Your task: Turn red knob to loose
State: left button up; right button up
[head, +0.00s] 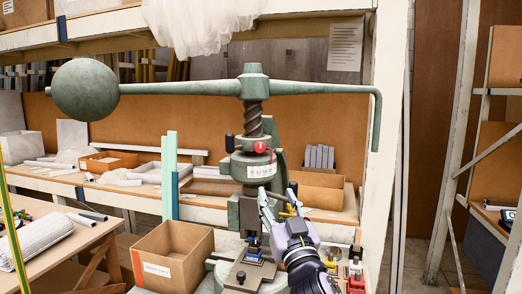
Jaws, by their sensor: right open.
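The red knob (260,147) is a small round knob on the front of the fly press (252,170), just above a white scale label on the collar. The press is green, with a dark screw, a long horizontal bar and a large ball weight (86,89) at the bar's left end. My right gripper (279,202) is open, with its fingers pointing up. It is below and slightly right of the red knob, apart from it. My left gripper is not in the view.
An open cardboard box (172,255) stands left of the press base. The bar's right end bends down (376,125) above and right of my right gripper. Small tools and colored items (355,272) lie right of the base. Shelves with boxes are behind.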

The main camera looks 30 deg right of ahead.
aim_at(261, 148)
jog(key=p+x, duration=0.2)
jog(key=x, duration=0.4)
jog(key=r+p+x, duration=0.1)
jog(key=p+x, duration=0.1)
jog(key=x, duration=0.3)
jog(key=r+p+x, duration=0.1)
jog(key=p+x, duration=0.1)
jog(key=x, duration=0.4)
jog(key=shift+r, duration=0.1)
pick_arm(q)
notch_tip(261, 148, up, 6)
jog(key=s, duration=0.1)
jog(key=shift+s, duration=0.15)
pick_arm(e)
jog(key=shift+t, duration=0.3)
grip_shut()
